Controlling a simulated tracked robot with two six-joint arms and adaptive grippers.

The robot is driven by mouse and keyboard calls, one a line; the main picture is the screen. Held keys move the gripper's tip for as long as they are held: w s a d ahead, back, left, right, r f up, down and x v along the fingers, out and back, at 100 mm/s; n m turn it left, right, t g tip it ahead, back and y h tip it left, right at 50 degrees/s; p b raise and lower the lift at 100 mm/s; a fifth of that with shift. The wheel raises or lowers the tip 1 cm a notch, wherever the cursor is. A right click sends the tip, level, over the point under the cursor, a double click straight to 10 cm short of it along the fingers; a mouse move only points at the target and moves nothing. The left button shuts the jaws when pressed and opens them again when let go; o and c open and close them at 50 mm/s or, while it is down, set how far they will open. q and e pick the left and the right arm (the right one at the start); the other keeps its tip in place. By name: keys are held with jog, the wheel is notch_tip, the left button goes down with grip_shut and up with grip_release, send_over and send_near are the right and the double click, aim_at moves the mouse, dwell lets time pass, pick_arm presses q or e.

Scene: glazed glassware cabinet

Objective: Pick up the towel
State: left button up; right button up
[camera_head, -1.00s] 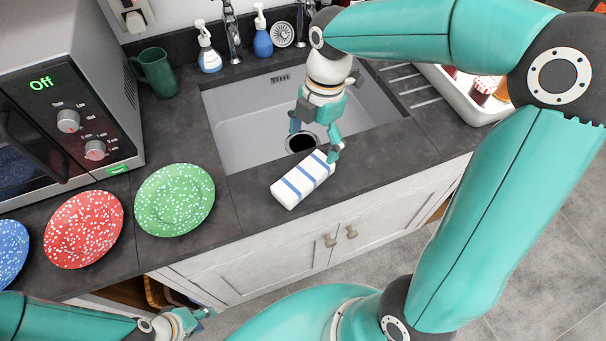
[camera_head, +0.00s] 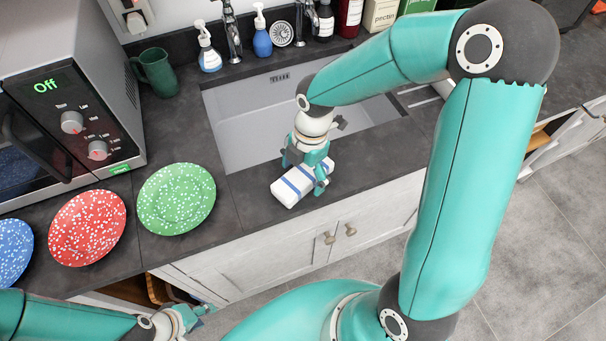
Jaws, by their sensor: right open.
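The towel (camera_head: 283,192) is a folded white block with blue stripes. It lies on the dark counter at the front edge of the sink. My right gripper (camera_head: 304,176) is open over the towel, with one finger at its back side and the other at its front right side. The gripper hides part of the towel, and I cannot tell whether the fingers touch it. My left gripper (camera_head: 197,315) is low at the bottom left, away from the towel and in front of the cabinet; its fingers are too small to read.
The sink (camera_head: 240,125) lies behind the towel. A green plate (camera_head: 176,199), a red plate (camera_head: 87,228) and a blue plate (camera_head: 12,252) are on the counter at left, before the microwave (camera_head: 70,100). A green mug (camera_head: 155,73) and soap bottles (camera_head: 208,50) stand at the back.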

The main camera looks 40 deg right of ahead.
aim_at(303, 173)
jog(key=c, duration=1.4)
jog(key=shift+r, duration=0.15)
notch_tip(303, 173, up, 20)
jog(key=shift+f+b, duration=0.1)
jog(key=shift+b, duration=0.25)
